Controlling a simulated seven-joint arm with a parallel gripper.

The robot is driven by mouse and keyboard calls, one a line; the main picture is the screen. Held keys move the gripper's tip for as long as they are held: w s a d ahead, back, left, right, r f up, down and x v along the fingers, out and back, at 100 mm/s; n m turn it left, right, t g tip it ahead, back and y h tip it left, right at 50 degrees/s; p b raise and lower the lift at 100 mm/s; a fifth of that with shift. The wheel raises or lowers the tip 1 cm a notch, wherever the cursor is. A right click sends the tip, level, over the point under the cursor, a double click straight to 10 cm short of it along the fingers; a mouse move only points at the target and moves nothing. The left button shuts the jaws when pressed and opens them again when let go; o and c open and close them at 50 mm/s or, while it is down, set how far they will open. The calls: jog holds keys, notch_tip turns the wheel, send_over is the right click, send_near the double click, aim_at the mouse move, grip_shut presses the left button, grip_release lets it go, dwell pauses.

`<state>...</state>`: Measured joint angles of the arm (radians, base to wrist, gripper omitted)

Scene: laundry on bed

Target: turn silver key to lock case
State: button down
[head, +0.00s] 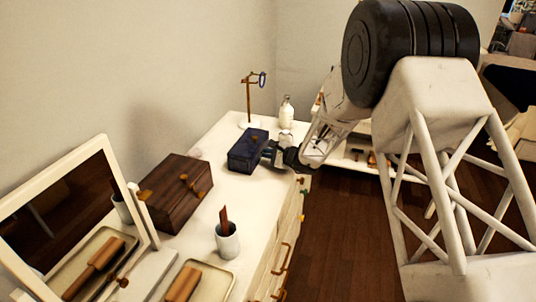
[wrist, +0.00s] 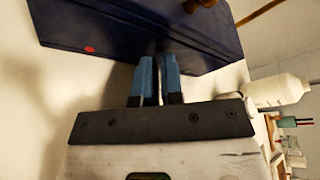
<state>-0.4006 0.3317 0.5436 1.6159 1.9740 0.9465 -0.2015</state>
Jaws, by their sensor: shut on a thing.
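The case is a dark blue box (head: 247,150) on the white dresser top in the head view. In the wrist view the case (wrist: 95,28) fills the upper part, with a small red dot on its side. My gripper (head: 271,153) is at the right side of the case in the head view. In the wrist view its blue fingertips (wrist: 159,62) reach the case side with a narrow gap between them. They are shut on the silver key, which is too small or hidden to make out.
A wooden box (head: 175,192), a white cup (head: 227,242) and a mirror (head: 140,215) stand nearer on the dresser (head: 258,212). A stand (head: 249,100) and a white bottle (head: 286,112) are behind the case. Bare dresser top lies between case and cup.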

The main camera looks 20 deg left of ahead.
dwell(0.4)
jog(key=c, duration=1.3)
grip_release()
jog(key=shift+o, duration=0.2)
jog(key=shift+d, duration=0.1)
jog(key=shift+v, duration=3.8)
